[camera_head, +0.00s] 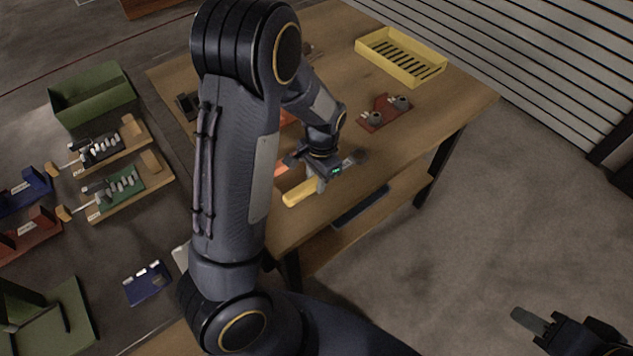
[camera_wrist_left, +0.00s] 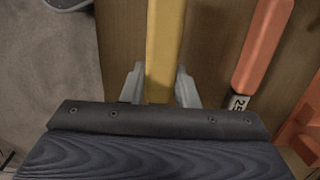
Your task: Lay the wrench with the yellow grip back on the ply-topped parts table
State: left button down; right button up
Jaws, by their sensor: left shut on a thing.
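The wrench with the yellow grip (camera_head: 299,193) is at the near edge of the ply-topped parts table (camera_head: 450,105) in the head view. Its grey metal end (camera_head: 354,158) points to the upper right. My left gripper (camera_head: 318,184) is shut on it from above. In the left wrist view the yellow grip (camera_wrist_left: 165,45) runs between the two fingers of my left gripper (camera_wrist_left: 160,88). The wrench is at or just above the ply top; I cannot tell whether it touches. My right gripper (camera_head: 560,328) is at the lower right, away from the table, partly cut off by the frame.
A tool with an orange grip (camera_wrist_left: 264,45) lies beside the wrench. A yellow slotted tray (camera_head: 402,57) and a red plate with small parts (camera_head: 385,113) stand farther back on the table. Bare ply shows between them. My left arm hides part of the tabletop.

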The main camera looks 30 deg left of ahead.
pick_arm(q)
jog(key=shift+f, duration=0.95)
jog(key=shift+f+b, duration=0.55)
jog(key=shift+f, duration=0.05)
jog(key=c, duration=1.1)
grip_release()
jog(key=shift+d, duration=0.1)
